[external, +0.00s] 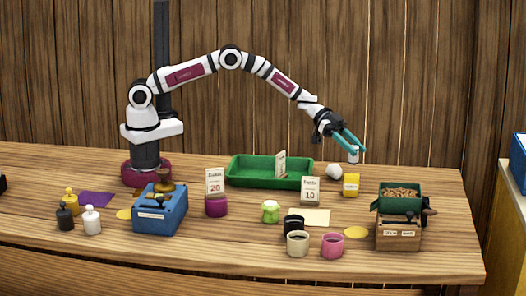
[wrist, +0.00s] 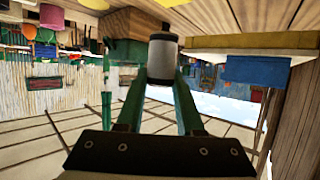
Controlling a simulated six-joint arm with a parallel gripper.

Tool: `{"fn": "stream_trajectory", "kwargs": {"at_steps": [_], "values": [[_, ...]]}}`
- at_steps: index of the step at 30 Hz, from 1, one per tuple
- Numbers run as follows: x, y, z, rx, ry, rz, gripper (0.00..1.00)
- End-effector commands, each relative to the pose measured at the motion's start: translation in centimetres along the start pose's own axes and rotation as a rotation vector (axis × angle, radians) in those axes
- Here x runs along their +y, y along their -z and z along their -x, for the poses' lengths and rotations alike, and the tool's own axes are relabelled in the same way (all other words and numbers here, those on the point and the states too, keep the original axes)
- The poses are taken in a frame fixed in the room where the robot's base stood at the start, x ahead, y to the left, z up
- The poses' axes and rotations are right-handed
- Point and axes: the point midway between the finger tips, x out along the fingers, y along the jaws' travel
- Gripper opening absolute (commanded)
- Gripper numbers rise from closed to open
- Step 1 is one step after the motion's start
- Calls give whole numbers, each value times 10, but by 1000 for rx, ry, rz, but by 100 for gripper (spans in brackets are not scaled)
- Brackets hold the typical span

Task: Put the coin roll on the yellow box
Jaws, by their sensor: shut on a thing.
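My gripper (external: 351,149) has teal fingers and is shut on the coin roll (external: 354,158), a small pale cylinder. In the wrist view the coin roll (wrist: 163,58) is grey with a dark end and sits between the fingertips of my gripper (wrist: 160,80). In the external view the yellow box (external: 351,188) stands on the table just below the held roll. A small gap appears between the roll and the box top. I cannot clearly pick out the yellow box in the wrist view.
A white round object (external: 334,171) stands close left of the yellow box. A price card (external: 310,190) stands nearby, with a green tray (external: 250,180) farther left. A green bin (external: 388,205) on a brown box (external: 398,237) stands to the right.

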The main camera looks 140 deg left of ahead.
Motion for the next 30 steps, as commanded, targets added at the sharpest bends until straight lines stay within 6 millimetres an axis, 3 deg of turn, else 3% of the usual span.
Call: {"fn": "stream_trajectory", "kwargs": {"at_steps": [6,14,15,20,30], "values": [[1,-33,-14,0,-1,1,0],[1,-34,-15,0,-1,0,0],[1,-35,-15,-1,-2,0,38],[1,-35,-15,-1,-2,0,66],[1,-32,-11,-1,-1,0,66]]}}
